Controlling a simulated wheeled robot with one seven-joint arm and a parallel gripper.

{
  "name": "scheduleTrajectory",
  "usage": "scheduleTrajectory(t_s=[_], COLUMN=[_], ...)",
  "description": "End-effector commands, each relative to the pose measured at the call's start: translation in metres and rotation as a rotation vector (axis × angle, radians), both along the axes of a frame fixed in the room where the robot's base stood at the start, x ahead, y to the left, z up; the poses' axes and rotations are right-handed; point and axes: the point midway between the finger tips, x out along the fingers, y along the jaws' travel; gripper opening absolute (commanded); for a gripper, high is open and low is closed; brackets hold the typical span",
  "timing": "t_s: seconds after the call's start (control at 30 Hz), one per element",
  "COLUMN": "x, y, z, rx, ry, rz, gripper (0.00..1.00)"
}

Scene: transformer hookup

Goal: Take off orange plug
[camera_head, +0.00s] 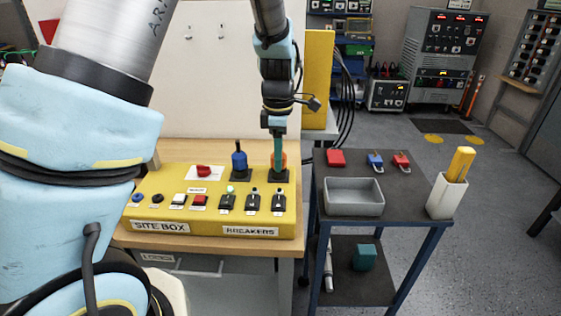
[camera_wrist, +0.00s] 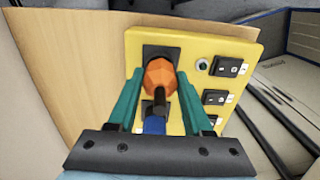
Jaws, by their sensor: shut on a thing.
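The orange plug (camera_wrist: 159,78) sits at its black socket on the yellow site box (camera_head: 216,213). My gripper (camera_wrist: 158,82) has its green fingers on either side of the plug and is shut on it. In the head view my gripper (camera_head: 278,160) points down at the box's back right, and it hides most of the orange plug (camera_head: 284,160). A blue plug (camera_head: 239,161) stands upright in the socket to the left, and its blue body (camera_wrist: 154,126) shows in the wrist view. Whether the orange plug is fully seated is unclear.
To the right, a cart (camera_head: 400,208) carries a grey tray (camera_head: 354,207), red and blue parts, and a white holder (camera_head: 446,198) with a yellow item. The floor farther right is mostly clear.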

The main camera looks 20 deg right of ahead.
Motion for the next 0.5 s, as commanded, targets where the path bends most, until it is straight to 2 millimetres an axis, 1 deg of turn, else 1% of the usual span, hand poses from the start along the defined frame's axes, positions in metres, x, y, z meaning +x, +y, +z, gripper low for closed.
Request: scheduleTrajectory(t_s=[0.03, 0.5], x=[0.0006, 0.0003], y=[-0.0005, -0.0003], z=[0.004, 0.0138], rx=[-0.002, -0.001], ry=[-0.001, 0.0], rz=[0.0, 0.0], gripper=[0.0, 0.0])
